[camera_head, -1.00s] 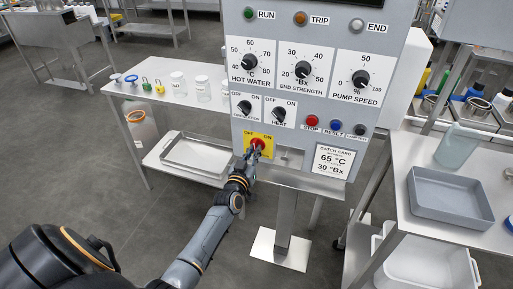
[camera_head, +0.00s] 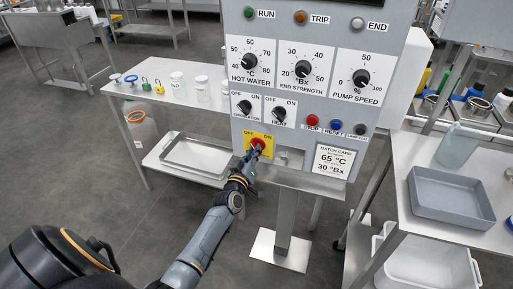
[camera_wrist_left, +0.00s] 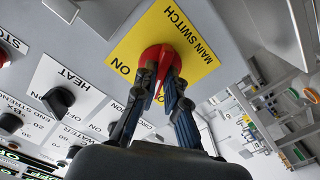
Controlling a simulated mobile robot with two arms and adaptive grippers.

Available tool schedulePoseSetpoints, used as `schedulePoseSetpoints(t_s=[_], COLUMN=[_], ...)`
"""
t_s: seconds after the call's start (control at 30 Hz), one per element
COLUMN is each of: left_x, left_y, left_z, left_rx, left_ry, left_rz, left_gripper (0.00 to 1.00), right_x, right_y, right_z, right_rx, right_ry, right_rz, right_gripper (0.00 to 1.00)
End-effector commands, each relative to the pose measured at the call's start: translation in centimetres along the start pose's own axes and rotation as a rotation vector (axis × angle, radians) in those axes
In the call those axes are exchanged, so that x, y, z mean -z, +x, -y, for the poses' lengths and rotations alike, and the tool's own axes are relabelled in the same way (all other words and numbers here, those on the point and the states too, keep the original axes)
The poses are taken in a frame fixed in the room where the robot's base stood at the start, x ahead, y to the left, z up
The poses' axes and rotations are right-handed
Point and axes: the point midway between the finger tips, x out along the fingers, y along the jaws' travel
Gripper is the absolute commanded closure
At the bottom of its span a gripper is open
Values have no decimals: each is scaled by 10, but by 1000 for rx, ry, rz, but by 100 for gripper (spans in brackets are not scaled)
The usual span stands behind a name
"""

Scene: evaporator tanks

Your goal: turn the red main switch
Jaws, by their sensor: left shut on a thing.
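The red main switch (camera_head: 257,144) is a round red knob on a yellow plate (camera_head: 266,154) low on the grey control panel. It also shows in the left wrist view (camera_wrist_left: 160,55), under the words MAIN SWITCH with ON beside it. My left gripper (camera_head: 252,154) reaches up to it from below left. In the left wrist view my left gripper's two dark fingers (camera_wrist_left: 161,85) are closed on the knob's opposite sides. A white mark shows between the fingers, but I cannot tell which setting it points to. My right gripper is not in view.
Above the switch are the circulation (camera_head: 244,107) and heat (camera_head: 279,115) knobs. Stop (camera_head: 312,120) and reset (camera_head: 336,125) buttons sit to the right. A side table with jars (camera_head: 202,88) stands left, and a table with a grey tray (camera_head: 450,194) right.

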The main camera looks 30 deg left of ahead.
Motion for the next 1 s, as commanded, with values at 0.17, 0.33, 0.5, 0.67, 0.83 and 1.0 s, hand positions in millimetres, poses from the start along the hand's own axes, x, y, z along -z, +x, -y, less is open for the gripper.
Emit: schedulePoseSetpoints(t_s=[0.17, 0.33, 0.5, 0.67, 0.83, 1.0], left_x=[-1, -1, -2, -1, -1, -1], left_y=[0, 0, 0, 0, 0, 0], left_z=[0, 0, 0, 0, 0, 0], left_rx=[0, 0, 0, 0, 0, 0], left_ry=[-150, -152, -267, -265, -264, -263], left_rz=[2, 3, 3, 3, 3, 2], left_gripper=[100, 100, 100, 100, 64, 62], right_x=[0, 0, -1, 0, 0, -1], right_y=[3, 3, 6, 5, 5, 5], right_z=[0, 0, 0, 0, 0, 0], right_rx=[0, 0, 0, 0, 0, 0], right_ry=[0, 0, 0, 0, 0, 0], right_rz=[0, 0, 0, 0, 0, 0], right_gripper=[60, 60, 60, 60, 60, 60])
